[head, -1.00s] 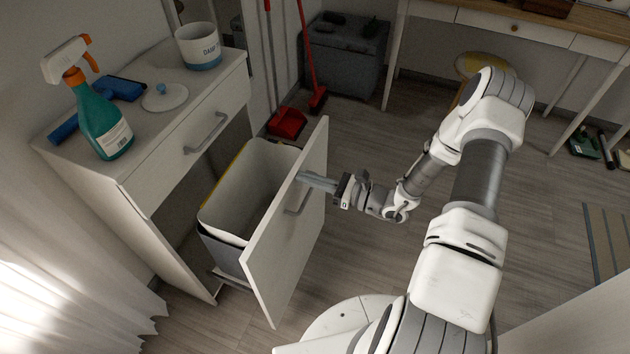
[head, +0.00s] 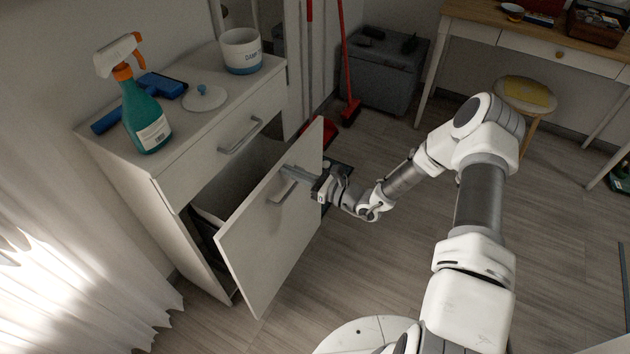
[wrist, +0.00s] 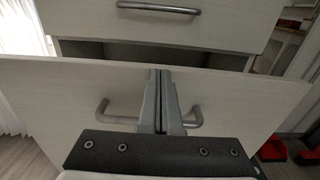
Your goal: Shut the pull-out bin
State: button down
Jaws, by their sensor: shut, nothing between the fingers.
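The pull-out bin's white front panel (head: 270,232) stands partly out from the white cabinet (head: 172,178) in the head view. A gap shows between panel and cabinet, with a little of the pale bin liner (head: 208,217) visible behind it. The rest of the bin is hidden. My gripper (head: 288,172) is shut and empty, its fingertips at the panel's outer face by the bar handle (head: 282,190). In the wrist view the closed fingers (wrist: 160,100) lie across the middle of the handle (wrist: 103,112), with the panel (wrist: 60,90) behind. I cannot tell whether they press on it.
A closed drawer (head: 225,150) is above the bin. Open floor (head: 400,260) lies to the right.

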jog(key=x, duration=0.9)
jog(key=shift+b, duration=0.3)
